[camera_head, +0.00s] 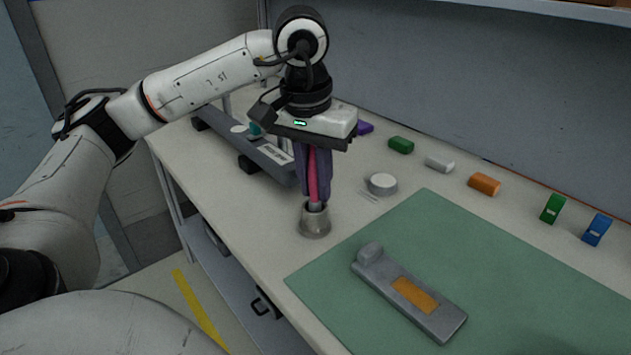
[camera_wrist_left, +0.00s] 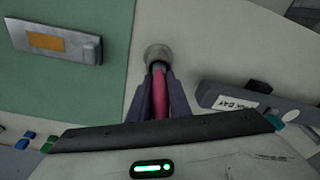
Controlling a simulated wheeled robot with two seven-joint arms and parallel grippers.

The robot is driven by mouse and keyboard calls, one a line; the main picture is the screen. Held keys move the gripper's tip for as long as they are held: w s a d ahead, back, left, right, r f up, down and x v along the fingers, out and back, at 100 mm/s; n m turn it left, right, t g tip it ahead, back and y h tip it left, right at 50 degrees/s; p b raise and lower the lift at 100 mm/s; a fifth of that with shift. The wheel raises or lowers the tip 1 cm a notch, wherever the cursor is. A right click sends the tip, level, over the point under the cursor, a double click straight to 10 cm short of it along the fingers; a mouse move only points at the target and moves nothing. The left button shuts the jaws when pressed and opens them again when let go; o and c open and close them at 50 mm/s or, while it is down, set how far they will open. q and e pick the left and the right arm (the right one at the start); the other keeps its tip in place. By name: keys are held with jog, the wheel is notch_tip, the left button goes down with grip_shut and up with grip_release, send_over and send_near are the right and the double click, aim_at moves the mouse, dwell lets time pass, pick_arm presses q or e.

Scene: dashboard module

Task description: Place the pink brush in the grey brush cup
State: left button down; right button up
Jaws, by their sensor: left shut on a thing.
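The pink brush (camera_head: 313,174) is upright between the fingers of my left gripper (camera_head: 315,190), which is shut on it. Its lower end is at the mouth of the grey brush cup (camera_head: 315,222), which stands on the table near its left edge. In the left wrist view the brush (camera_wrist_left: 160,100) runs from my fingers (camera_wrist_left: 158,92) to the cup (camera_wrist_left: 157,53). The brush tip appears to be inside the cup's opening, but how deep is hidden. My right gripper is in neither view.
A grey tray (camera_head: 262,154) lies behind the cup. A green mat (camera_head: 520,275) carries a grey module with an orange panel (camera_head: 414,293). A round grey knob (camera_head: 381,183) and several coloured blocks (camera_head: 484,184) stand to the right. The table's left edge is close to the cup.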

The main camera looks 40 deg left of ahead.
pick_arm(q)
jog(key=c, duration=1.6)
grip_release()
jog(key=shift+f, duration=0.1)
jog(key=shift+c, duration=0.2)
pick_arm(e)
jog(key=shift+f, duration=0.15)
pick_arm(q)
jog(key=shift+r, duration=0.6)
notch_tip(320, 180, up, 11)
jog(key=s+p, duration=0.1)
jog(key=p, duration=0.4)
jog(key=shift+s+d, duration=0.3)
jog(key=shift+s, duration=0.1)
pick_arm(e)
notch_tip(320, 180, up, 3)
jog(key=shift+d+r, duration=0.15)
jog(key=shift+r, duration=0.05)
